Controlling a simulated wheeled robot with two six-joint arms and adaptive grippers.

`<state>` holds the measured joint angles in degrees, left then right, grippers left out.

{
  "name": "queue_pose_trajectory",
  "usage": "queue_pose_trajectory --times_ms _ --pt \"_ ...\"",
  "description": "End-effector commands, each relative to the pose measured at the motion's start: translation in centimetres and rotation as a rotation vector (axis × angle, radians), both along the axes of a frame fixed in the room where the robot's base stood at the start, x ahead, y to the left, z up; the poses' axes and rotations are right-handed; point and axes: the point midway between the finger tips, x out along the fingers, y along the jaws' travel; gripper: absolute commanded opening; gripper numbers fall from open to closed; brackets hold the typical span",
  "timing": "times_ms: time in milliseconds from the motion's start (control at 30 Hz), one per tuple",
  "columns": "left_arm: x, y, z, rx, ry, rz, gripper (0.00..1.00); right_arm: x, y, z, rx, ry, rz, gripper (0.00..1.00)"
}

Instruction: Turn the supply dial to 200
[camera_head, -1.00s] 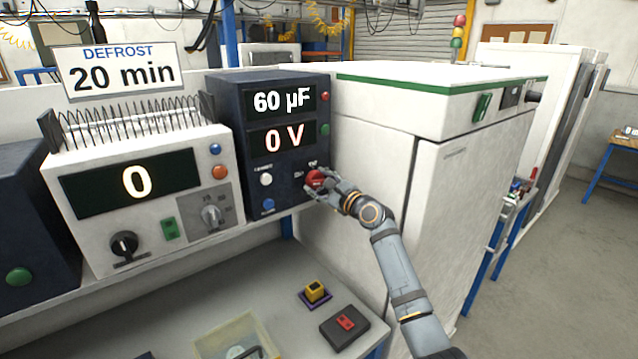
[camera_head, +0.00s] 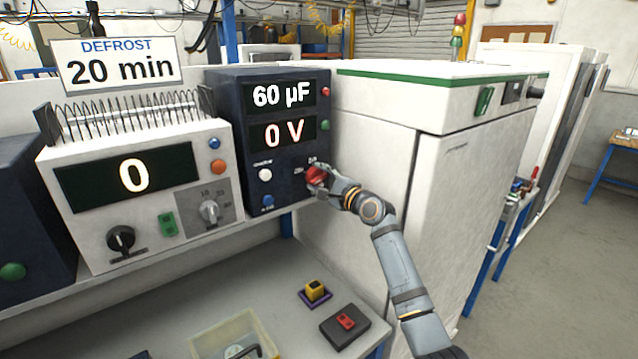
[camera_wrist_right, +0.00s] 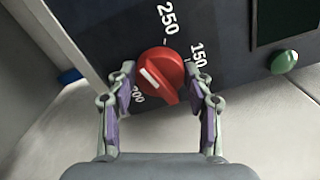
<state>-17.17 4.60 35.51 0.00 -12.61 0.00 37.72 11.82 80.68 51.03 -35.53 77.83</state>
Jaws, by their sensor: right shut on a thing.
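The supply dial is a red knob (camera_head: 316,177) low on the right of the dark blue supply unit (camera_head: 288,76). My right gripper (camera_head: 320,179) is at it, its fingers shut on the knob. In the right wrist view the red knob (camera_wrist_right: 161,70) sits between the two fingertips of my right gripper (camera_wrist_right: 163,88). The knob has a white line on its face. The labels 250, 150 and 200 show around it, 200 partly hidden beside the left finger. The supply displays read 60 µF and 0 V. My left gripper is not in view.
A white unit (camera_head: 95,208) with a 0 display stands left of the supply. A large white cabinet (camera_head: 470,190) stands close on the right of my right arm. A yellow-and-purple block (camera_head: 315,292), a red-buttoned box (camera_head: 345,325) and a clear bin (camera_head: 215,340) are on the lower surface.

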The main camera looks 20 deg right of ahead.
Motion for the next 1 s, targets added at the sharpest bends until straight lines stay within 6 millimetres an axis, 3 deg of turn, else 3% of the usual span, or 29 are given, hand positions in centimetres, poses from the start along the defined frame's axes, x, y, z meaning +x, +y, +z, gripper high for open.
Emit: queue_pose_trajectory --times_ms 1000 --pt "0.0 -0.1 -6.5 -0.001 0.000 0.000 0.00 0.0 0.0 -0.6 -0.908 -0.327 0.001 0.20"
